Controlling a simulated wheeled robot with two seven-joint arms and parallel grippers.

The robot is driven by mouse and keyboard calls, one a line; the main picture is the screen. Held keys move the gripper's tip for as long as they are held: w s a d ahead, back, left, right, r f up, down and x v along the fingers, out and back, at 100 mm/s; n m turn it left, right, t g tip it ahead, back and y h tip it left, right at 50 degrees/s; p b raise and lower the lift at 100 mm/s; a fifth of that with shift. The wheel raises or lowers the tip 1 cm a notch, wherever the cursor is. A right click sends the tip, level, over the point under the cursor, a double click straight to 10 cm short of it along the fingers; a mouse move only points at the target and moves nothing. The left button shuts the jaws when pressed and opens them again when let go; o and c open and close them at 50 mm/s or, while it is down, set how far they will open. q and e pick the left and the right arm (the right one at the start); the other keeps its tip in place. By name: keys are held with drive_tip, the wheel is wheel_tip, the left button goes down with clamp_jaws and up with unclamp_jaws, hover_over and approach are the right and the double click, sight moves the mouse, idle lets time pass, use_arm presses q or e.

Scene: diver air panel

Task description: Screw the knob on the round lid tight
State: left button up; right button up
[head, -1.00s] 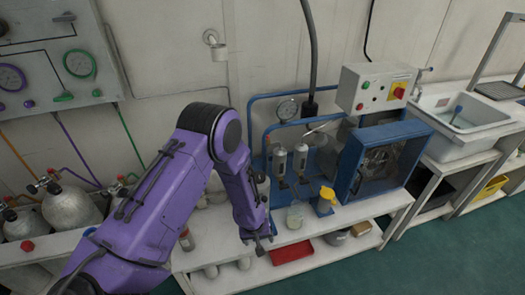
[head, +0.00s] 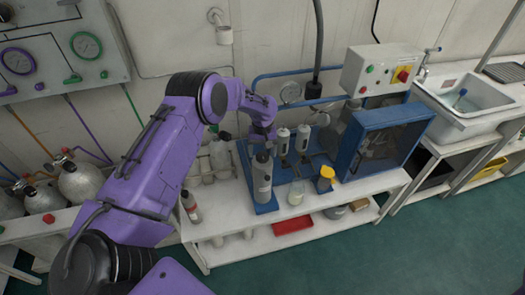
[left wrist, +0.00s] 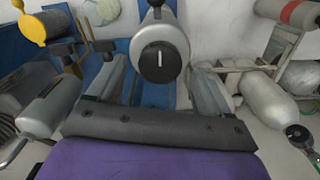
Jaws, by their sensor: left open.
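A grey upright canister (head: 262,182) stands on the blue base plate at the bench's front edge. In the left wrist view its round lid has a silver rim (left wrist: 183,50) and a black knob (left wrist: 159,63) with a white line, roughly upright in the picture. My left gripper (head: 264,142) is just above the canister's top, pointing down. In the left wrist view the left gripper (left wrist: 157,88) is open, with a finger on each side below the knob in the picture. Whether the fingers touch the knob cannot be told. My right gripper is in neither view.
Two small grey filters (head: 302,138) stand behind the canister. A glass jar (head: 296,192) and a yellow-topped item (head: 325,178) are to its right, before the blue fan housing (head: 385,145). A small bottle (head: 190,207) stands left. A red tray (head: 293,226) lies below.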

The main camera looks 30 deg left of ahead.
use_arm(q)
drive_tip(key=shift+f, duration=0.7)
drive_tip(key=c, duration=1.1)
drive_tip(key=shift+o, duration=0.3)
